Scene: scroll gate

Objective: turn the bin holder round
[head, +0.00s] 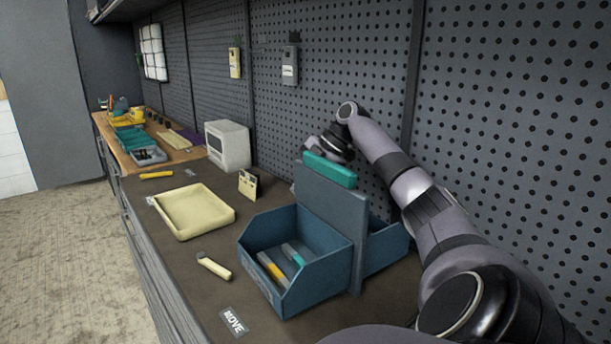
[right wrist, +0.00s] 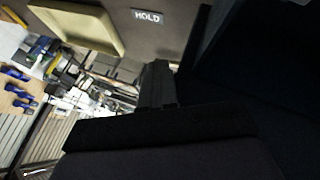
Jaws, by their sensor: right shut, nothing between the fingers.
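The bin holder stands on the bench, with a grey upright panel (head: 331,222) and a teal grip (head: 330,170) along its top. A blue open bin (head: 317,262) on its near left side holds a few teal, yellow and grey items. A second blue bin (head: 385,246) shows partly on its right side. My right gripper (head: 336,149) is shut and empty, just behind and above the teal grip. Its fingertips are partly hidden, so I cannot tell whether it touches the grip. Dark gripper parts (right wrist: 157,85) fill much of the right wrist view. My left gripper is not in view.
A cream tray (head: 193,211) lies left of the holder; the right wrist view also shows it (right wrist: 80,22), beside a HOLD label (right wrist: 147,17). A cream-handled tool (head: 214,267) and MOVE label (head: 233,321) lie in front. A pegboard wall (head: 510,110) closes the back.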

